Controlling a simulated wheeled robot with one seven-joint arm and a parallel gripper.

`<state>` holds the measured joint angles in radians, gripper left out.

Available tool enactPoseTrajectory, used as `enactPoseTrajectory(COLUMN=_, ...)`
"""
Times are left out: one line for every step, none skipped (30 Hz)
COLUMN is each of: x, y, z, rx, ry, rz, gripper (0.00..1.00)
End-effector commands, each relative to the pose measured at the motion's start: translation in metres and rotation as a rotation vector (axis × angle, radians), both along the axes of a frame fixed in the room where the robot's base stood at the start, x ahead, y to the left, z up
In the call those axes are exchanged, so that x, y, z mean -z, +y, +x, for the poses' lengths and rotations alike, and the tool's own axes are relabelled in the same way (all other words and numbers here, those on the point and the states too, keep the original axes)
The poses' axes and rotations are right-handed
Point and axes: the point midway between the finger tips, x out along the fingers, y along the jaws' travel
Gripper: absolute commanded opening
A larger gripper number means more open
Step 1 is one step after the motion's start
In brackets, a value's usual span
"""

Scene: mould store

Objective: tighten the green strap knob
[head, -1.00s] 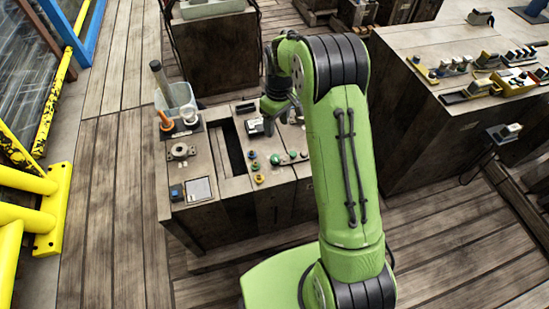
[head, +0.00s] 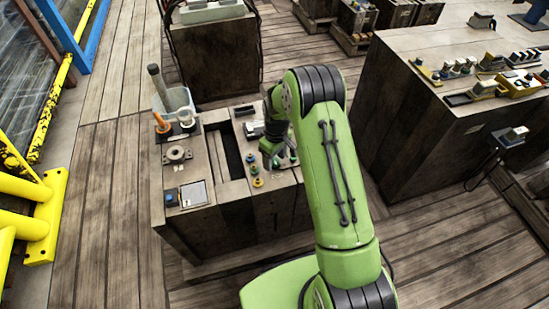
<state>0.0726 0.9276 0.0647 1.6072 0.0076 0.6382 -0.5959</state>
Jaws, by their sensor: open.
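Several small coloured knobs stand on the right part of the wooden bench top (head: 233,190). A green knob (head: 275,163) stands just below my gripper (head: 275,152) in the picture, and another green one (head: 293,161) is partly covered by my arm. I cannot tell for sure which is the strap knob. A blue knob (head: 251,158) and a yellow knob (head: 257,183) stand in a column to the left. My gripper is open, low over the green knobs and close to them. Its fingertips are small and partly hidden, and I cannot tell whether they touch a knob.
A long dark slot (head: 225,150) runs through the bench top. A clear bin (head: 176,100) with tools, a round flanged part (head: 177,154) and a flat pale panel (head: 194,194) are on its left. A dark block (head: 255,128) lies behind the knobs. A larger bench (head: 435,125) stands right.

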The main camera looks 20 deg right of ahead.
Motion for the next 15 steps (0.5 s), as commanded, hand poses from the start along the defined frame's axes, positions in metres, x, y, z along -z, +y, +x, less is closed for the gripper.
enactPoseTrajectory(x=-0.0004, y=0.0, z=0.0, rx=0.0, ry=0.0, rz=0.0, gripper=0.59)
enactPoseTrajectory(x=-0.0005, y=0.0, z=0.0, rx=0.0, ry=0.0, rz=0.0, gripper=0.56)
enactPoseTrajectory(x=-0.0005, y=0.0, z=0.0, rx=0.0, ry=0.0, rz=0.0, gripper=0.5)
enactPoseTrajectory(x=-0.0005, y=0.0, z=0.0, rx=0.0, ry=0.0, rz=0.0, gripper=0.45)
enactPoseTrajectory(x=-0.0005, y=0.0, z=0.0, rx=0.0, ry=0.0, rz=0.0, gripper=0.4)
enactPoseTrajectory(x=-0.0006, y=0.0, z=0.0, rx=0.0, ry=0.0, rz=0.0, gripper=0.34)
enactPoseTrajectory(x=-0.0006, y=0.0, z=0.0, rx=0.0, ry=0.0, rz=0.0, gripper=0.3)
enactPoseTrajectory(x=-0.0006, y=0.0, z=0.0, rx=0.0, ry=0.0, rz=0.0, gripper=0.25)
enactPoseTrajectory(x=-0.0006, y=0.0, z=0.0, rx=0.0, ry=0.0, rz=0.0, gripper=0.19)
enactPoseTrajectory(x=-0.0006, y=0.0001, z=0.0, rx=0.0, ry=0.0, rz=0.0, gripper=0.14)
enactPoseTrajectory(x=-0.0007, y=0.0001, z=0.0, rx=0.0, ry=0.0, rz=0.0, gripper=0.1)
enactPoseTrajectory(x=-0.0007, y=0.0001, z=0.0, rx=0.0, ry=0.0, rz=0.0, gripper=0.04)
enactPoseTrajectory(x=-0.0007, y=0.0001, z=0.0, rx=0.0, ry=0.0, rz=0.0, gripper=0.03)
enactPoseTrajectory(x=-0.0007, y=0.0001, z=0.0, rx=0.0, ry=0.0, rz=0.0, gripper=0.03)
enactPoseTrajectory(x=-0.0007, y=0.0001, z=0.0, rx=0.002, ry=0.0, rz=0.0, gripper=0.03)
